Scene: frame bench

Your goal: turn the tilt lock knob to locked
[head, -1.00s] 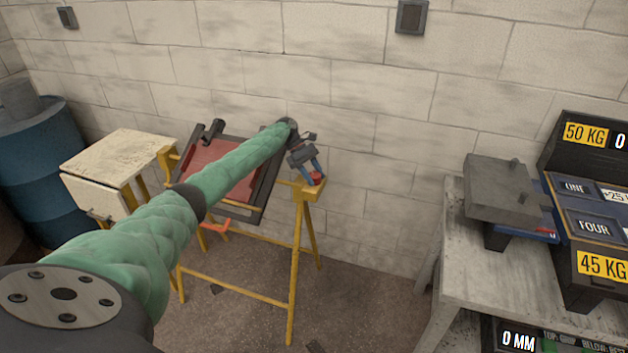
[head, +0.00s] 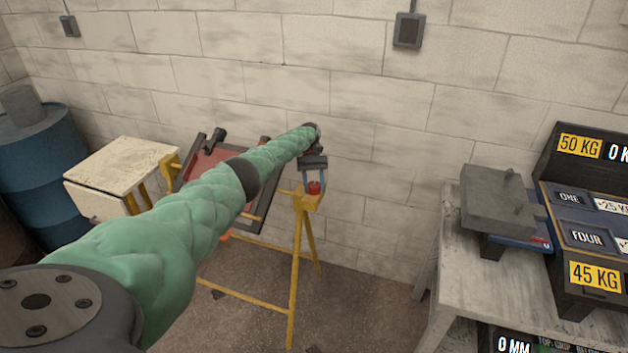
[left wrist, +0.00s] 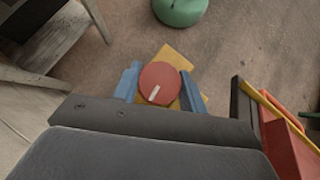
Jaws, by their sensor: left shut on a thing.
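The tilt lock knob (head: 314,187) is a small red knob on the top right corner of the yellow stand (head: 299,240). In the left wrist view the knob (left wrist: 159,83) is a red disc with a white pointer mark aimed toward the lower left of the picture. My left gripper (head: 314,183) points down with its blue fingers on either side of the knob, shut on it; it also shows in the left wrist view (left wrist: 157,86). The red panel in a dark frame (head: 264,215) sits tilted on the stand, partly hidden by my green left arm. My right gripper is out of view.
A cream-topped cabinet (head: 122,163) and a blue barrel (head: 40,155) stand at the left. A grey table (head: 450,235) on the right carries a scale (head: 494,200) and a dark weight rack (head: 568,268). Floor right of the stand is clear.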

